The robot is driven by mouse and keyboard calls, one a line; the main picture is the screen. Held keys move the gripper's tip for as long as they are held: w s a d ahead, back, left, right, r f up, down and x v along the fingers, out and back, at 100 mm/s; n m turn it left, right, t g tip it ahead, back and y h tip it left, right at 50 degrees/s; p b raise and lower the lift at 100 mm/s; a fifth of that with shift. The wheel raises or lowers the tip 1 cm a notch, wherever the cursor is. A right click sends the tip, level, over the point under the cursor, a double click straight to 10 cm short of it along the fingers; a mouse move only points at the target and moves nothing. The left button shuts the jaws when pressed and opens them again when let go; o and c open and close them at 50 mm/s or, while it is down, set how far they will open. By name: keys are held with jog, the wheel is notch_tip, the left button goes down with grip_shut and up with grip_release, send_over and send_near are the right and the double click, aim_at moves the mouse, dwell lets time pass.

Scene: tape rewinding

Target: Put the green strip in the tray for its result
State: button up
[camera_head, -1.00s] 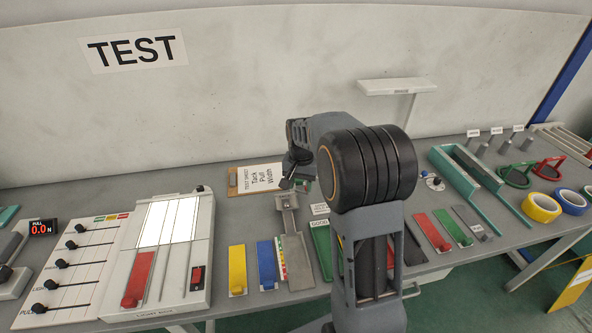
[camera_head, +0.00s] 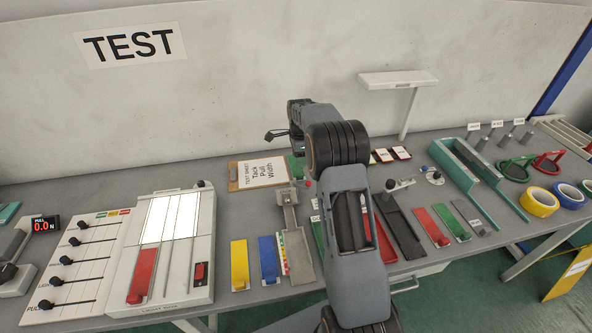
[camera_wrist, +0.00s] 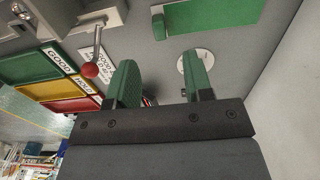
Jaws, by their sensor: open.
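A green strip (camera_wrist: 215,15) with a small green block at one end lies flat at the top of the wrist view. A green piece (camera_head: 297,168) beside the clipboard in the head view may be the same strip, partly hidden by my arm. My gripper (camera_wrist: 160,82) is open and empty, its green-padded fingers apart from the strip. In the head view my gripper (camera_head: 277,135) is a small dark shape above the clipboard. In the wrist view stand a green GOOD tray (camera_wrist: 32,65), a yellow HOLD tray (camera_wrist: 50,85) and a red tray (camera_wrist: 75,104).
A lever with a red ball (camera_wrist: 90,70) rises near the trays. A white disc (camera_wrist: 197,62) lies by the strip. The clipboard (camera_head: 259,172) is behind a metal fixture (camera_head: 290,205). Another green strip (camera_head: 452,223) lies between red and grey ones. A light box (camera_head: 163,260) stands left.

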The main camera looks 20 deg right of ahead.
aim_at(300, 174)
jog(key=shift+f+p, duration=0.9)
jog(key=shift+f, duration=3.05)
jog(key=shift+c, duration=0.2)
grip_shut()
